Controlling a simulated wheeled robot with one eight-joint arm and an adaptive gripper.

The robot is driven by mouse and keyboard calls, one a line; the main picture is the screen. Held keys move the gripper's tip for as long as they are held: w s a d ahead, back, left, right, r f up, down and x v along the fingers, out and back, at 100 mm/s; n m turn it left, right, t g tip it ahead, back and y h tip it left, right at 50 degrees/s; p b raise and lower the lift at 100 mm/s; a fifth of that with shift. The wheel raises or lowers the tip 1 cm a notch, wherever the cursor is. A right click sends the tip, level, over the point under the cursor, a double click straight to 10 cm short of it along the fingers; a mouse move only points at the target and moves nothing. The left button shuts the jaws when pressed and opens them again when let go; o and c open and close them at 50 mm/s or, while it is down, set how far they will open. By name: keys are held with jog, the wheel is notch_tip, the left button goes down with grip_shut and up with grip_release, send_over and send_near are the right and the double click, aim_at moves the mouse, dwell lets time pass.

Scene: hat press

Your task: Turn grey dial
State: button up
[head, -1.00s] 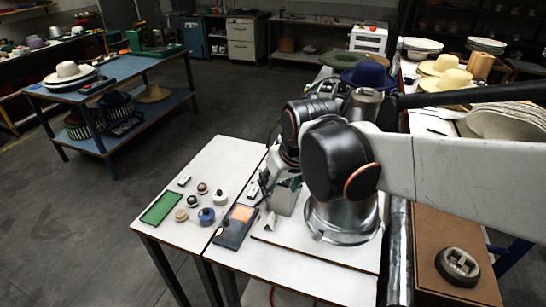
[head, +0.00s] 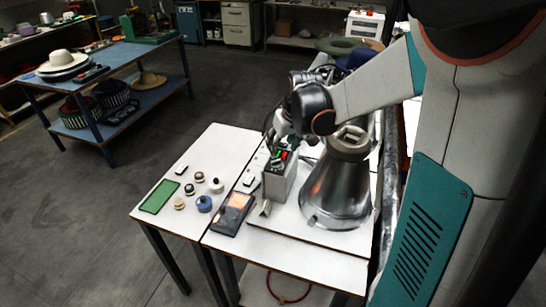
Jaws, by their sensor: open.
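A grey control box (head: 281,180) stands on the white table beside the press, with small red and green lights on its top. I cannot make out a grey dial clearly; the far side of the box top is hidden by my arm. My gripper (head: 281,128) is just behind and above the box, small and partly covered by my wrist. It is open, and I see nothing held in it. I cannot tell whether it touches the box. The metal cone-shaped press (head: 337,190) stands right of the box, with a beige block-like top.
A dark tablet with an orange screen (head: 233,210) lies left of the box. A blue table (head: 130,59) with hats stands farther back; the floor between is clear.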

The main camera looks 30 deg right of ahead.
aim_at(276, 161)
jog(key=b+x, duration=0.2)
jog(key=x, duration=0.7)
jog(key=shift+f, duration=0.15)
jog(key=c, duration=1.1)
